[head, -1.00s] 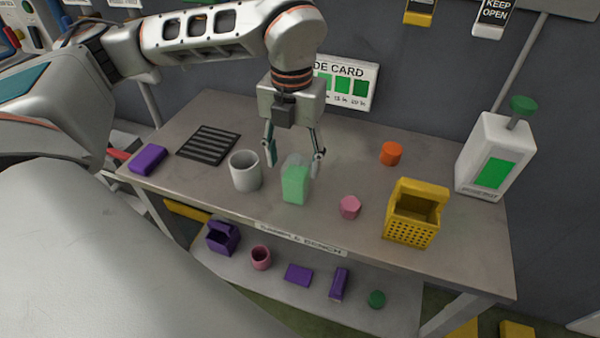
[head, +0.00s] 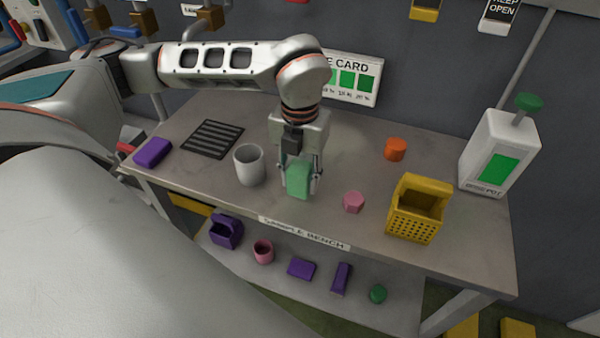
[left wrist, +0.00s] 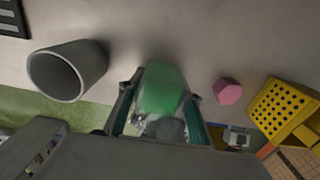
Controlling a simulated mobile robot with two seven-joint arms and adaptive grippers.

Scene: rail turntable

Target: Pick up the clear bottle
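The clear bottle (head: 299,181), see-through with green contents, stands upright on the bench near its front edge. It also shows in the left wrist view (left wrist: 161,92), between the two fingers. My left gripper (head: 300,184) points down over the bottle, with one finger on each side. The fingers are drawn in to about the bottle's width and appear to touch its sides. The gripper hides the bottle's top in the head view. The bottle appears to rest on the bench. My right gripper is in neither view.
A grey cup (head: 249,165) stands close left of the bottle. A pink piece (head: 354,202) and a yellow basket (head: 416,215) are to the right. An orange piece (head: 395,149) and a white dispenser (head: 498,155) stand farther right. A black grille (head: 212,139) lies at the left.

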